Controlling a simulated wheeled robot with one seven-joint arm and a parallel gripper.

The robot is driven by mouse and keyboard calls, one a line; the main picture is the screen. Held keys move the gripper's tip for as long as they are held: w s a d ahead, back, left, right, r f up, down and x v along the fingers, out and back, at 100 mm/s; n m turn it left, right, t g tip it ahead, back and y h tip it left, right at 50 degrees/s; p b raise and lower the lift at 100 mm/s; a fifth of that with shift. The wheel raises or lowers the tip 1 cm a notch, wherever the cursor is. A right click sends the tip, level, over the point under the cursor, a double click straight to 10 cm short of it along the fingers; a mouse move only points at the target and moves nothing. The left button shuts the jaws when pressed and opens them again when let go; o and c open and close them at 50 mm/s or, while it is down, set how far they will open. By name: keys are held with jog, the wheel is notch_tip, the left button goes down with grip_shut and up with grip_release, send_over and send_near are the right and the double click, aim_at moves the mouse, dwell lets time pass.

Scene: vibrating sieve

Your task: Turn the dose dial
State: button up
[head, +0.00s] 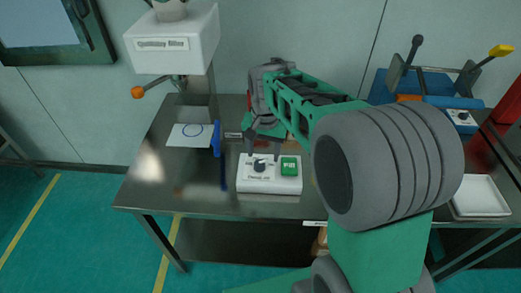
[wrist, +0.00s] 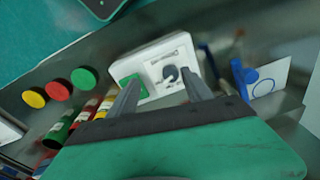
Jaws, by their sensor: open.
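The dose dial is a small dark knob (head: 260,164) on the left part of a white control box (head: 268,187) on the metal table. A green button (head: 290,165) sits to the right of the dial. In the wrist view the dial (wrist: 170,73) shows between the two fingers, with the green button (wrist: 130,88) partly behind the left finger. My gripper (head: 263,150) is open just above and behind the box; in the wrist view its fingers (wrist: 162,85) point toward the box. I cannot tell whether either finger touches the dial.
A white sheet with a blue circle (head: 188,137) and a blue upright piece (head: 217,139) lie left of the box. A white hopper (head: 175,45) overhangs the left. A blue machine (head: 440,90) and white tray (head: 478,195) are right. Colored-capped cylinders (wrist: 60,91) show in the wrist view.

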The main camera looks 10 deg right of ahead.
aim_at(260, 163)
jog(key=w+f+m, duration=0.1)
jog(key=w, duration=0.1)
jog(key=w+f+p, duration=0.1)
jog(key=w+f+m+g, duration=0.1)
jog(key=w, duration=0.1)
jog(key=shift+w+d+f+m, duration=0.1)
jog(key=shift+w+f+m, duration=0.05)
jog(key=shift+w+m, duration=0.15)
notch_tip(260, 163, down, 8)
jog(key=shift+r+p, duration=0.25)
jog(key=shift+p, duration=0.75)
grip_shut()
